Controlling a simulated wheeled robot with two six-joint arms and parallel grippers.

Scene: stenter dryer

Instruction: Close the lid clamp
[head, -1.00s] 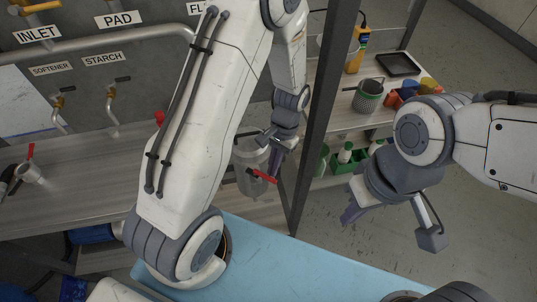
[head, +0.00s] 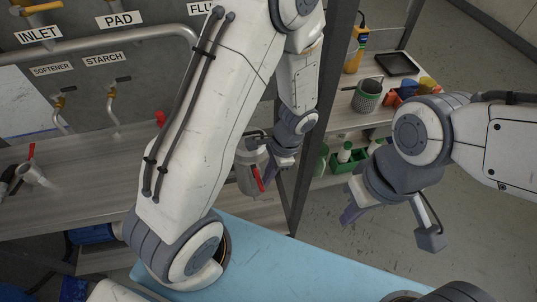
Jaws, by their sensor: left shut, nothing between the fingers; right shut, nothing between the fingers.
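A grey metal pot (head: 246,178) stands beside the dark post, partly hidden behind my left arm. A red clamp lever (head: 258,180) hangs steeply down its right side. The pot's top is largely covered, so I cannot tell whether the lid is fully seated. My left gripper (head: 279,168) is shut and empty, just right of the pot and lever; I cannot tell whether it touches them.
A dark upright post (head: 318,130) stands just right of my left gripper. Pipes and a red-handled valve (head: 33,172) are at the left.

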